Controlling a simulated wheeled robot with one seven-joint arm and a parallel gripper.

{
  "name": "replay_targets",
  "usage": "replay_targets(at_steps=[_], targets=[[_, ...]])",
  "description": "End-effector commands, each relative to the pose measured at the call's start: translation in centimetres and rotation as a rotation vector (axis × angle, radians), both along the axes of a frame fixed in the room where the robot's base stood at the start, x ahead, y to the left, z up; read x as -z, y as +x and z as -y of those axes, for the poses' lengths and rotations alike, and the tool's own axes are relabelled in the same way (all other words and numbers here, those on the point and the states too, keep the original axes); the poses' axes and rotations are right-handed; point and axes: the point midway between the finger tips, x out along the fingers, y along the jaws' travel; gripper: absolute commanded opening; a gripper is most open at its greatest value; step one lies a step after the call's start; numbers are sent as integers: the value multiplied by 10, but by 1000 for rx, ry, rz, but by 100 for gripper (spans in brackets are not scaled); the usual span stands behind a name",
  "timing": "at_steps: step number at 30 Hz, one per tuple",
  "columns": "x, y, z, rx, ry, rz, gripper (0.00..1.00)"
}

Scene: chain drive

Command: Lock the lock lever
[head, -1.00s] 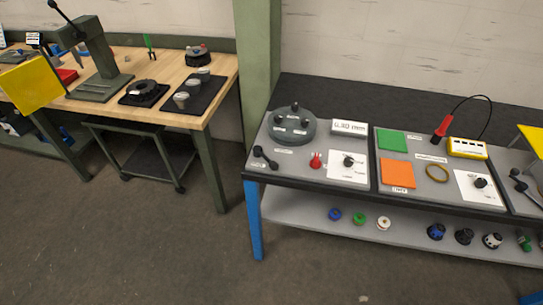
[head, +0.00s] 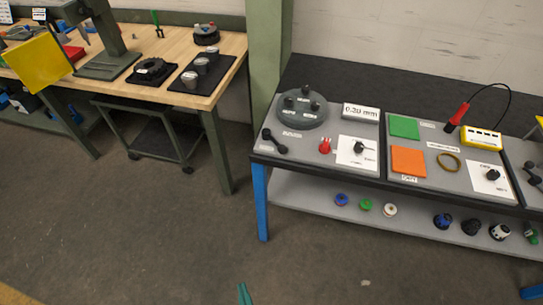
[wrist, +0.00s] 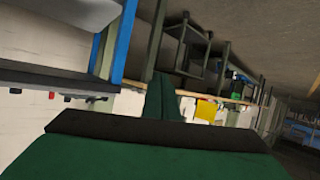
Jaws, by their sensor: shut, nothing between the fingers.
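The labels are too small to read, so I cannot tell which part is the lock lever. In the head view, the left panel (head: 311,159) of the grey bench carries a black two-knobbed lever (head: 273,142), a small red lever (head: 325,146) and a black knob (head: 360,147) on a white card. Behind them is a round dark fixture (head: 302,107) with several black pegs. My gripper's green tip (head: 244,293) shows at the bottom edge, well short of the bench. In the wrist view my gripper (wrist: 160,98) is shut and empty, touching nothing.
The grey bench has a blue leg (head: 261,203) and a lower shelf with several small wheels. A green post (head: 264,60) stands between it and the wooden table (head: 222,75). A low dark trolley (head: 155,130) is beneath that table. The floor in front is clear.

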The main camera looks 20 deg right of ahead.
Motion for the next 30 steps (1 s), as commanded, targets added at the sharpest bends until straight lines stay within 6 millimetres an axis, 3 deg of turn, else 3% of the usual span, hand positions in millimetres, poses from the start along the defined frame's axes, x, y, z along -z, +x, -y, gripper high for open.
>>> replay_targets(at_steps=[1,7,14,20,24,30], targets=[[7,20,1,12,-16,-10,0],[30,83,16,110,-78,-66,0],[21,158,40,299,-139,-75,0],[-16,215,61,513,-161,-32,0],[-57,247,72,685,-151,28,0],[-120,272,79,923,-107,136,0]])
